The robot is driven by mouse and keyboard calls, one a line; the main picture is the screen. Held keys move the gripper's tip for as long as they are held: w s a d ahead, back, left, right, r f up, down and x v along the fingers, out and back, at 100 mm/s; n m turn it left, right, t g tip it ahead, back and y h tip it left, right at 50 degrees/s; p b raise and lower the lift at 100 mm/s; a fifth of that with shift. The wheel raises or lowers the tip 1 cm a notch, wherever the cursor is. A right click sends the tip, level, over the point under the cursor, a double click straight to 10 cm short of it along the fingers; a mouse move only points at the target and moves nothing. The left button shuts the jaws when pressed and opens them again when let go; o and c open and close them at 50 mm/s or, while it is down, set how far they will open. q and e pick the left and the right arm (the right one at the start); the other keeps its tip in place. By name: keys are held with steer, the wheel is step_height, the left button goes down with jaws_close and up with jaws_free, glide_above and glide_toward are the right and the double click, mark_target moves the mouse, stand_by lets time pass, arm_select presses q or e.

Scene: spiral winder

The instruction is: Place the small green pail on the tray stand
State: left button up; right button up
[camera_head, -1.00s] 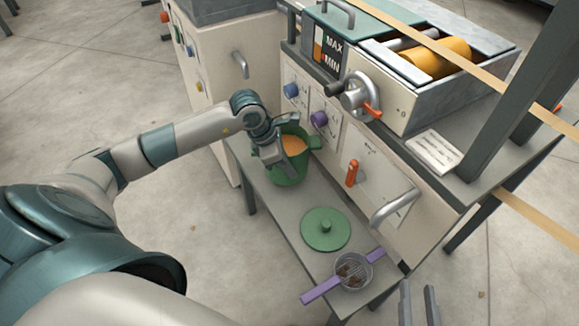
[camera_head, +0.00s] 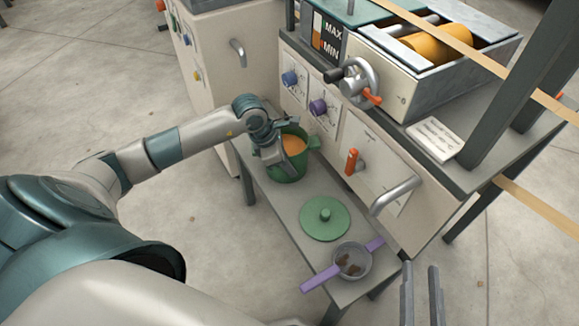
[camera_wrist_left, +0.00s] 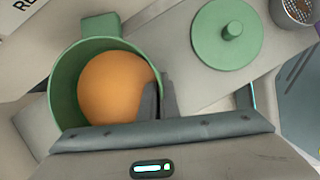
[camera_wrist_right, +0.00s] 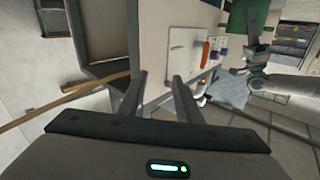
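The small green pail (camera_head: 291,171) with orange contents is upright at the far end of the low grey stand (camera_head: 283,208), and appears to rest on it. My left gripper (camera_head: 288,150) is at the pail's near side. In the left wrist view, the pail (camera_wrist_left: 65,85) shows its open top, and the left gripper's fingers (camera_wrist_left: 159,98) are close together with the pail's wall between them. The pail's underside is hidden. My right gripper (camera_head: 421,285) is open and empty beyond the stand's near end; its fingers (camera_wrist_right: 160,92) are apart in the right wrist view.
A round green lid (camera_head: 325,218) lies mid-stand. A strainer with purple handles (camera_head: 351,262), holding brown bits, is at the near end. The winder cabinet (camera_head: 392,190) with knobs and a metal handle (camera_head: 396,196) rises along the stand's right side.

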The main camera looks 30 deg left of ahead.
arm_select(q)
steer(key=o, duration=0.4)
steer(key=shift+o, duration=0.2)
steer(key=shift+r, duration=0.1)
